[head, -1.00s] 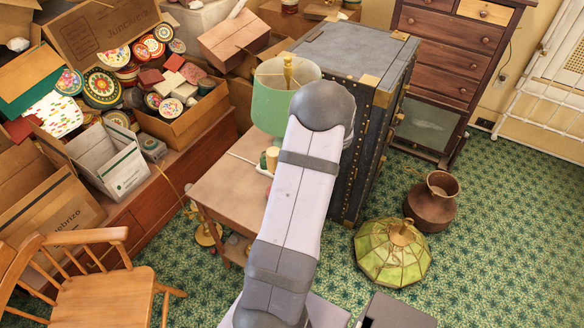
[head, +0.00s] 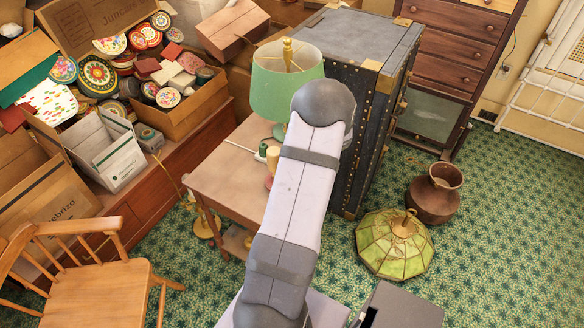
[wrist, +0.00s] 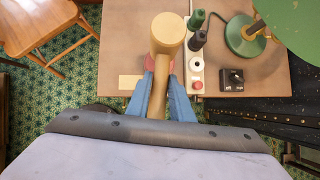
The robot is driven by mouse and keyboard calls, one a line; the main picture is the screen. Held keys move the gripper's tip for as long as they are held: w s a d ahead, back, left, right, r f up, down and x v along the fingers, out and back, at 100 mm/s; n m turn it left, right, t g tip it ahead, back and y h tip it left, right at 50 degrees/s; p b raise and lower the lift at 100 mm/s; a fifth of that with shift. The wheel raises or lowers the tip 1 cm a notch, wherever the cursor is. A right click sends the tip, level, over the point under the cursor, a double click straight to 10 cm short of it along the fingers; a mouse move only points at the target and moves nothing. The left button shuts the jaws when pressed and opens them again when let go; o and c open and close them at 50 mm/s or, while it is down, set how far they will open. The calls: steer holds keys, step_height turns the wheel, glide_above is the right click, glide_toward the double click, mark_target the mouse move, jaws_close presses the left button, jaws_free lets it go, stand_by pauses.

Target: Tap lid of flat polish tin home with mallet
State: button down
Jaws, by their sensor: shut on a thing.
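In the wrist view my gripper (wrist: 159,86) has blue fingers shut on the pale wooden handle of the mallet (wrist: 167,32). The mallet's round head lies beyond the fingertips, over the table. Red patches show on both sides of the handle by the fingertips; I cannot tell whether they are finger pads or part of a tin. No flat polish tin or lid can be made out clearly. In the head view my arm hides the gripper and most of the work spot; a bit of pale wood (head: 272,156) shows beside the arm.
A white power strip (wrist: 197,74) with dark plugs, a black off/run switch box (wrist: 231,79) and a green lamp (wrist: 246,36) stand right of the mallet on the table (wrist: 268,80). A dark trunk (head: 352,45) stands close behind. A chair (head: 95,285) is at left.

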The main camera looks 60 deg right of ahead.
steer(key=shift+r, duration=0.1)
step_height(320, 180, up, 6)
steer(key=p, duration=0.6)
steer(key=shift+r, duration=0.25)
steer(key=shift+f, duration=0.1)
stand_by(0.9)
step_height(320, 180, down, 10)
steer(key=f+b, duration=0.1)
steer(key=b, duration=0.8)
step_height(320, 180, up, 11)
steer(key=p, duration=1)
steer(key=shift+r, duration=0.2)
steer(key=shift+f, duration=0.1)
